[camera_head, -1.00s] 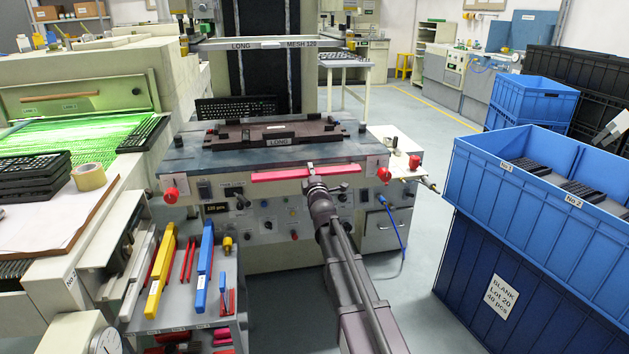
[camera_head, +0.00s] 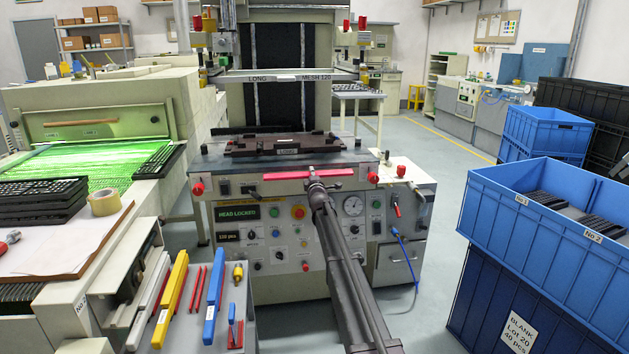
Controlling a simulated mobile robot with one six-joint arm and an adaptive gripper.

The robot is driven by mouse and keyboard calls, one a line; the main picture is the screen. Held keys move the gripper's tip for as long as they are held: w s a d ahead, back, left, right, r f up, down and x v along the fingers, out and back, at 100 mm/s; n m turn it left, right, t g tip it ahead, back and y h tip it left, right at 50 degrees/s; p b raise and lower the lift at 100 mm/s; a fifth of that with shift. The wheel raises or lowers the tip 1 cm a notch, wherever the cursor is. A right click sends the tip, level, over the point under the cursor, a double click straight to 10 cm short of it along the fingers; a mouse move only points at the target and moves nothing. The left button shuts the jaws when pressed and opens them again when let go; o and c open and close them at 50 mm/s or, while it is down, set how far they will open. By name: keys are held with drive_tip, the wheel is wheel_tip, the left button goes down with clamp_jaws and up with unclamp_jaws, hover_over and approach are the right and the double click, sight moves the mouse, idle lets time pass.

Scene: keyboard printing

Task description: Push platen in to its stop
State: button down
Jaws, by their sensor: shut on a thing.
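The platen (camera_head: 215,162) is a dark table at the front of the grey printing machine. A dark brown fixture (camera_head: 270,150) labelled LONG lies on top of it. A red bar (camera_head: 283,175) runs along the platen's front edge, with a red knob (camera_head: 197,188) near its left end. My gripper (camera_head: 314,174) is shut at the right part of the red bar; my arm reaches it from the lower right. The fingertips are small and partly merge with the bar. The platen's stop cannot be seen.
A screen frame (camera_head: 270,77) marked LONG MESH 120 hangs above and behind the platen. The panel below has a green HEAD LOCKED display (camera_head: 240,213). Blue bins (camera_head: 522,225) stand right, a tool tray (camera_head: 240,318) lower left. Floor between machine and bins is clear.

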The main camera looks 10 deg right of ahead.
drive_tip(key=shift+x, duration=0.8)
drive_tip(key=shift+f, duration=0.2)
drive_tip(key=c, duration=0.6)
unclamp_jaws()
drive_tip(key=shift+s, duration=0.1)
drive_tip(key=r+v, duration=0.3)
drive_tip(key=v, duration=1.2)
drive_tip(key=s+r+v, duration=0.1)
drive_tip(key=r+v, duration=0.2)
drive_tip(key=v, duration=1.2)
drive_tip(key=shift+s, duration=0.55)
